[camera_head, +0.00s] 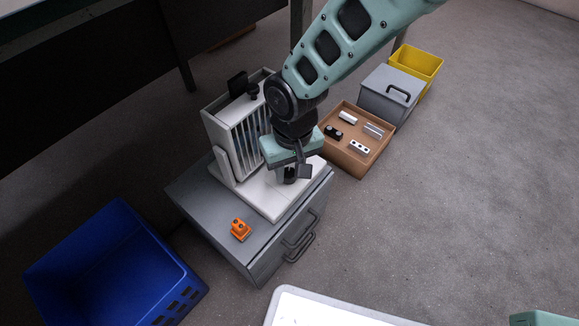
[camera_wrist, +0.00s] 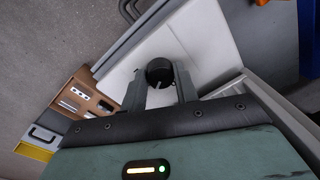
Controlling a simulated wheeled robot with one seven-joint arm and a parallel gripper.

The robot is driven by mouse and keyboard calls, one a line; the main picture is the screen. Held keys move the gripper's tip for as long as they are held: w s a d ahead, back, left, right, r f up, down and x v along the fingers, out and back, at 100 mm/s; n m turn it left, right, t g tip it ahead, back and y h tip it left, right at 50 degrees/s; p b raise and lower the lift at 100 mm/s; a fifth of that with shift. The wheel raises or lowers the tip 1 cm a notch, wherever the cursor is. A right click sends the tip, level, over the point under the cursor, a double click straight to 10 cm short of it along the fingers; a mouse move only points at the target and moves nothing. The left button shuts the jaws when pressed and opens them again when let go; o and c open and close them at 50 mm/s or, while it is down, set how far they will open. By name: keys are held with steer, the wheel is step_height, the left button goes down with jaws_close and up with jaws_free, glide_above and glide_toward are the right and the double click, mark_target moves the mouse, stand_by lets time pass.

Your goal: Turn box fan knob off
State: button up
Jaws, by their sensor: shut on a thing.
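The white box fan (camera_head: 236,125) stands on a grey cabinet, with its slatted front facing right and a flat white base (camera_head: 268,196) reaching forward. A round black knob (camera_head: 290,178) sits on that base. In the wrist view the knob (camera_wrist: 159,71) shows a light pointer line on its top. My gripper (camera_head: 292,176) points down over the base. In the wrist view my gripper (camera_wrist: 160,88) has one finger on each side of the knob and is shut on it. The fingers hide part of the knob's sides.
The grey cabinet (camera_head: 205,205) carries a small orange part (camera_head: 240,229) near its front left. A blue crate (camera_head: 115,265) stands at the left. A brown tray (camera_head: 357,171) with several small parts, a grey lidded box (camera_head: 390,95) and a yellow bin (camera_head: 425,62) stand behind right.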

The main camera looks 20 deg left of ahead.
steer(key=shift+r+p, duration=0.15)
steer(key=shift+p, duration=0.3)
steer(key=n+p, duration=0.2)
steer(key=p, duration=0.1)
steer(key=shift+r, duration=0.2)
steer(key=n+p, duration=0.2)
steer(key=p, duration=0.1)
steer(key=shift+n+p, duration=0.3)
steer(key=shift+n, duration=0.1)
steer(key=n+p, duration=0.3)
steer(key=shift+f+n, duration=0.1)
steer(key=shift+n, duration=0.2)
steer(key=shift+w+a+f+n+p, duration=0.1)
steer(key=shift+f+n+p, duration=0.05)
steer(key=shift+n+p, duration=1.35)
steer(key=shift+f+n+h, duration=0.1)
steer(key=shift+n+h, duration=0.2)
steer(key=o, duration=1)
